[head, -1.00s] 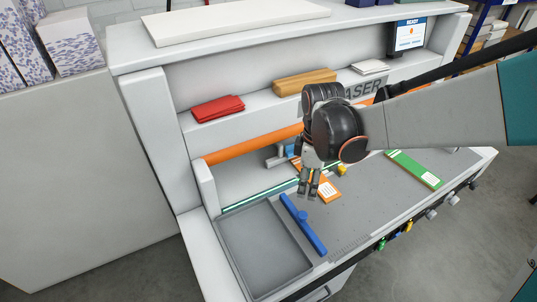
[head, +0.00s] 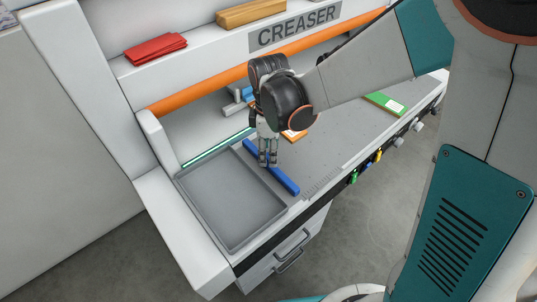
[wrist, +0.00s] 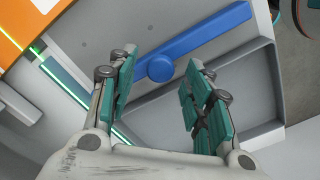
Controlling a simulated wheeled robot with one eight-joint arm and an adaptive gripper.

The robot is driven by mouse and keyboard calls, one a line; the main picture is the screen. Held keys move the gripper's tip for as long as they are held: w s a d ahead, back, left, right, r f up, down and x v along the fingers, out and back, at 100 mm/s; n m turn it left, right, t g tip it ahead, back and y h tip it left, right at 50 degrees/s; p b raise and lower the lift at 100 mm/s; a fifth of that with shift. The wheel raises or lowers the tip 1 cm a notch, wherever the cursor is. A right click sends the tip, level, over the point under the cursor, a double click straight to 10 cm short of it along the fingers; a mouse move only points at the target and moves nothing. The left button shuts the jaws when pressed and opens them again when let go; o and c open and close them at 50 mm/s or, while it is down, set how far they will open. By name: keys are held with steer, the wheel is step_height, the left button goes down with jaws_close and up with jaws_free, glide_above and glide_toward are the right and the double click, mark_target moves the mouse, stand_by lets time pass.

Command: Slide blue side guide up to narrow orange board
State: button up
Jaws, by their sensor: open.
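The blue side guide (head: 284,182) is a long blue bar lying on the grey bed beside the grey tray. In the wrist view the blue guide (wrist: 208,38) shows a round knob (wrist: 160,68), which lies between the two fingers as seen there. My gripper (head: 268,162) is open and points down over the guide, hiding part of it in the head view. I cannot tell how far above it the fingertips are. The narrow orange board (head: 293,135) is mostly hidden behind my wrist; an orange area (wrist: 18,25) shows at the wrist view's top left corner.
The grey tray (head: 185,183) adjoins the guide. A green board (head: 384,104) lies further right on the bed. A long orange roller (head: 200,96) crosses behind. Green and yellow knobs (head: 353,177) line the front edge. The bed between the orange and green boards looks clear.

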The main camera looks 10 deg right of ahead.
steer(key=shift+f, duration=0.55)
jaws_close()
steer(key=w+d, duration=0.1)
steer(key=d, duration=0.1)
steer(key=w+d, duration=0.2)
steer(key=d, duration=0.1)
steer(key=w+d, duration=0.2)
steer(key=shift+d, duration=0.35)
jaws_free()
